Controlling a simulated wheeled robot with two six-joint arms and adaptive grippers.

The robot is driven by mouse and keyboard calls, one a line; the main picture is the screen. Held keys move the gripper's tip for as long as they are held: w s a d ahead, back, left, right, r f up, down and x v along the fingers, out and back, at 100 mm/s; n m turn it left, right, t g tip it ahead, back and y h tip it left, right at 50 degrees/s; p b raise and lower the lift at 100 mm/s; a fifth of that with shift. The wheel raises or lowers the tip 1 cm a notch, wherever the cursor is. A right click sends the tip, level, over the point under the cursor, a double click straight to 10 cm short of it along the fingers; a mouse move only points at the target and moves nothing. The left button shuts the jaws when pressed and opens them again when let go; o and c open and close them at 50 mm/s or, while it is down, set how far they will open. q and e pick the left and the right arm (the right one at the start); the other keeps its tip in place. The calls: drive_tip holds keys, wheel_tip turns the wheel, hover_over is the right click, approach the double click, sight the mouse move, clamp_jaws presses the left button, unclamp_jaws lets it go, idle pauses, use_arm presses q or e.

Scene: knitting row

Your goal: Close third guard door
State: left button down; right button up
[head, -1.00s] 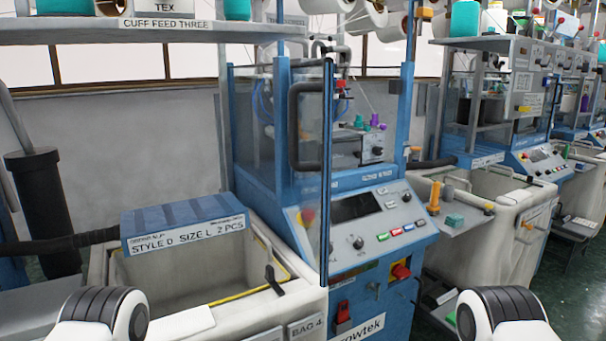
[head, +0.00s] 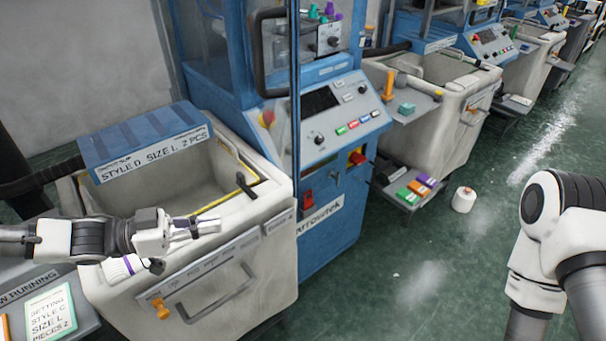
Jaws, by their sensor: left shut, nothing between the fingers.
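The guard door (head: 295,110) of the blue knitting machine (head: 228,80) shows as a clear panel with a dark edge, seen almost edge-on. It stands open, swung out from the machine front. Its black bar handle (head: 258,55) is on the panel's left in the head view. My left gripper (head: 216,226) is shut and empty, in front of and above the near wall of the white bin, below and to the left of the door, not touching it. My right arm shows at the right edge; its gripper is out of view.
A white bin (head: 190,270) with a blue labelled cover (head: 145,142) stands left of the machine. Beside the machine, a low shelf (head: 408,190) holds coloured cards.

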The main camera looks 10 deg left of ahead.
use_arm(q)
wheel_tip(320, 180, up, 4)
drive_tip(key=t, duration=0.1)
drive_tip(key=b, duration=0.6)
approach(295, 186)
drive_tip(key=p+x, duration=0.1)
drive_tip(key=x, duration=0.6)
drive_tip(key=shift+w+f, duration=0.15)
drive_tip(key=shift+f, duration=0.05)
use_arm(e)
wheel_tip(295, 186, down, 4)
drive_tip(key=shift+w+d+f, duration=0.1)
drive_tip(key=shift+w, duration=0.05)
